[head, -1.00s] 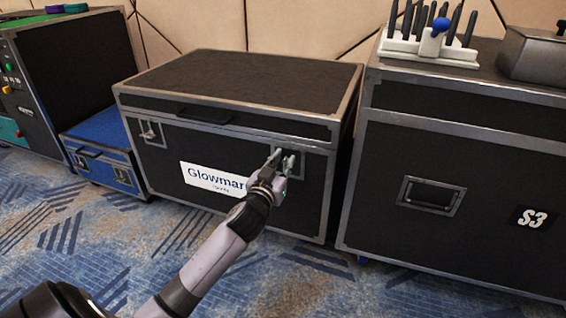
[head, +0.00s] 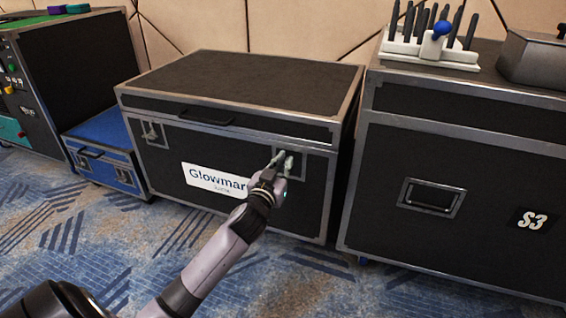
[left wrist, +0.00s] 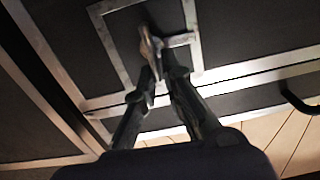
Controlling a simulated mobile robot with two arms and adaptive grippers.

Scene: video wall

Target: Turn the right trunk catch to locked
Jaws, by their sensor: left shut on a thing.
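The black trunk (head: 240,80) with metal edges and a white "Glowmar…" label stands closed in the middle of the head view. Its right catch (head: 299,166) sits in a recessed metal plate on the front face, partly hidden behind my fingers. My left gripper (head: 282,160) reaches up to it from below and is shut on the catch's turning piece. In the left wrist view the catch piece (left wrist: 150,45) shows at the fingertips (left wrist: 160,78), tilted across its plate. I cannot tell its exact angle in the head view. My right gripper is out of view.
The trunk's left catch (head: 152,133) and front handle (head: 207,117) are clear of my arm. A taller black case (head: 435,155) marked S3 stands close on the right. A blue case (head: 105,150) stands on the left. Patterned carpet (head: 330,280) lies open in front.

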